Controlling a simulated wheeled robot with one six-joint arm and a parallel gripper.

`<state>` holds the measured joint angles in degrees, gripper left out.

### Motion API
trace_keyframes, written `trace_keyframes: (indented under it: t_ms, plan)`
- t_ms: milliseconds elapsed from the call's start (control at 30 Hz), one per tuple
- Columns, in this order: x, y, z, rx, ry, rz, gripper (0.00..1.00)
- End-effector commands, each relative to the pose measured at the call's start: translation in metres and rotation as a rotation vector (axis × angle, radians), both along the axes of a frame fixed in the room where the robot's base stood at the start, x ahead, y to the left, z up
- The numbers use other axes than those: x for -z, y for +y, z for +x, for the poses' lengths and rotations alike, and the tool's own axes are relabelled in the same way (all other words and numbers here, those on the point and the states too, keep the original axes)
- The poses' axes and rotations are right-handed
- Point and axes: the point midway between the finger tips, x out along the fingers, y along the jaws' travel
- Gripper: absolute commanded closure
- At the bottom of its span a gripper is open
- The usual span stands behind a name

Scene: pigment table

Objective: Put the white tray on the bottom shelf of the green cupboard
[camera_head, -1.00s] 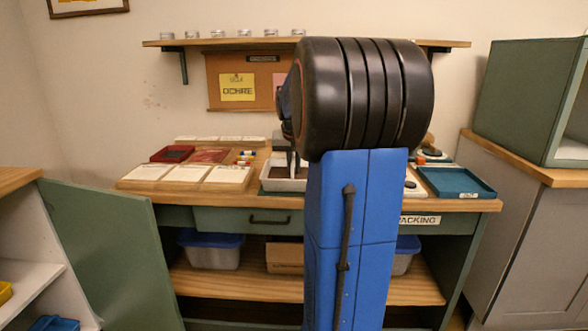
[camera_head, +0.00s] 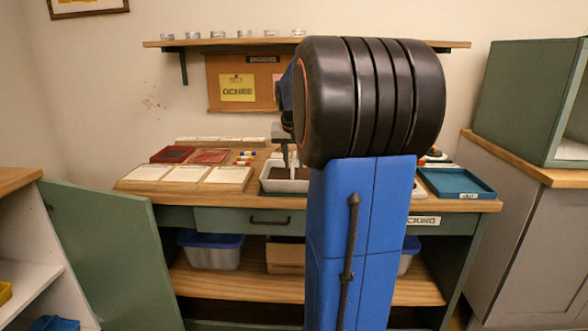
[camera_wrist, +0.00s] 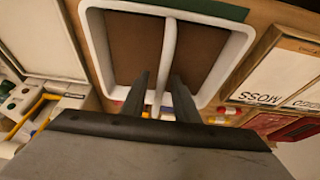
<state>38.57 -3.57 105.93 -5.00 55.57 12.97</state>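The white tray (camera_head: 287,186) sits on the wooden table, partly hidden by my arm. In the wrist view the white tray (camera_wrist: 94,38) has a brown floor and a white bar along its middle. My gripper (camera_wrist: 160,78) is open over the tray, with its dark fingers on either side of the bar and gaps showing. In the head view my gripper (camera_head: 289,160) points down at the tray. A green cupboard (camera_head: 110,255) at the left has its door open. Its white inside holds a yellow item (camera_head: 5,292) and, lower, a blue item (camera_head: 54,323).
White cards (camera_head: 182,174), red trays (camera_head: 172,154) and small coloured items lie left of the tray. A blue tray (camera_head: 456,182) is at the right. Another green cabinet (camera_head: 520,95) stands on a grey unit. Lidded bins (camera_head: 212,252) are under the table.

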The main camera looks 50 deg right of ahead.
Motion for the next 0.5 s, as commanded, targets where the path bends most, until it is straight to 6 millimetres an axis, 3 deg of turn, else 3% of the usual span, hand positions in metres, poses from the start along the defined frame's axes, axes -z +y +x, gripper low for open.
trace_keyframes:
  t_ms: [300, 500]
  plan:
    - [-0.057, 0.018, -0.015, 0.0, -0.001, -0.002, 0.72]
    - [-0.077, 0.024, -0.02, 0.0, -0.001, -0.001, 0.72]
